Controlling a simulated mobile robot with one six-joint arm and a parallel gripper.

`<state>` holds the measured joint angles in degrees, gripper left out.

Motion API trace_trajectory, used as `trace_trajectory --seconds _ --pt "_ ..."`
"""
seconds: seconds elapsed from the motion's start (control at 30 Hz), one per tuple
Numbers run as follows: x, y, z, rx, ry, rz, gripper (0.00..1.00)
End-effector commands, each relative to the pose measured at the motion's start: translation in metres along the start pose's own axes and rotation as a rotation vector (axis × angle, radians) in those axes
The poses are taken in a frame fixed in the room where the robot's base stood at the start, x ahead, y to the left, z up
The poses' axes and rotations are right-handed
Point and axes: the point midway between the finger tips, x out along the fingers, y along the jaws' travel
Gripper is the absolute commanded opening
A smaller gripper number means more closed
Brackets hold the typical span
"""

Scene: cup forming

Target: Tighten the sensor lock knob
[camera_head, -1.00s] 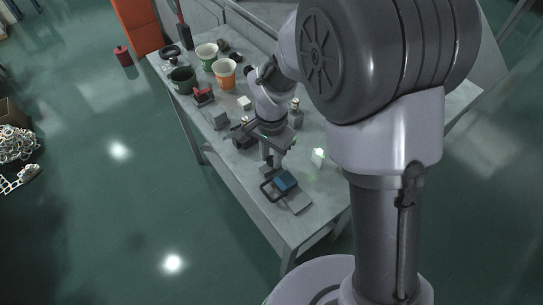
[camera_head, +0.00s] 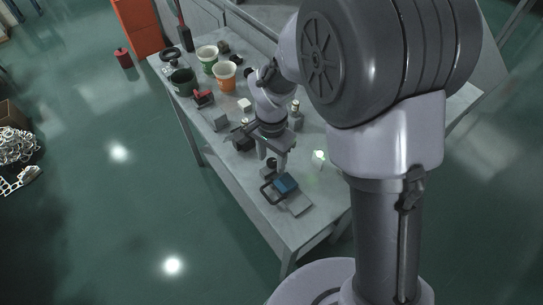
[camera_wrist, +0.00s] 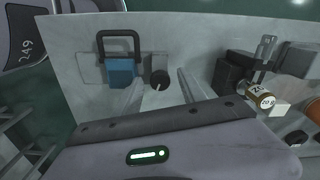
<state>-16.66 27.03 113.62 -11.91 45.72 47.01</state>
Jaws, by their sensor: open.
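My gripper (camera_head: 273,159) is open above the bench near the knob. In the wrist view its pale fingers (camera_wrist: 163,82) lie on either side of the knob. I cannot tell whether they touch it.
The grey bench (camera_head: 247,186) holds green and orange cups (camera_head: 225,76) at its far end.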

Motion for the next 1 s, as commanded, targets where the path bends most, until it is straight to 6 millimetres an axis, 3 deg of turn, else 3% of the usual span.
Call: trace_trajectory --seconds 0.17,0.4,0.6,0.77,1.0 --pt "-0.026 -0.001 0.000 -0.001 0.002 -0.002 0.49" --pt "-0.110 -0.001 0.000 0.001 0.002 -0.004 0.49" --pt "-0.159 -0.001 0.000 0.001 0.001 -0.002 0.49" --pt "-0.174 0.000 0.000 -0.001 0.001 -0.001 0.49" --pt "-0.174 0.000 0.000 -0.001 0.000 0.000 0.49"
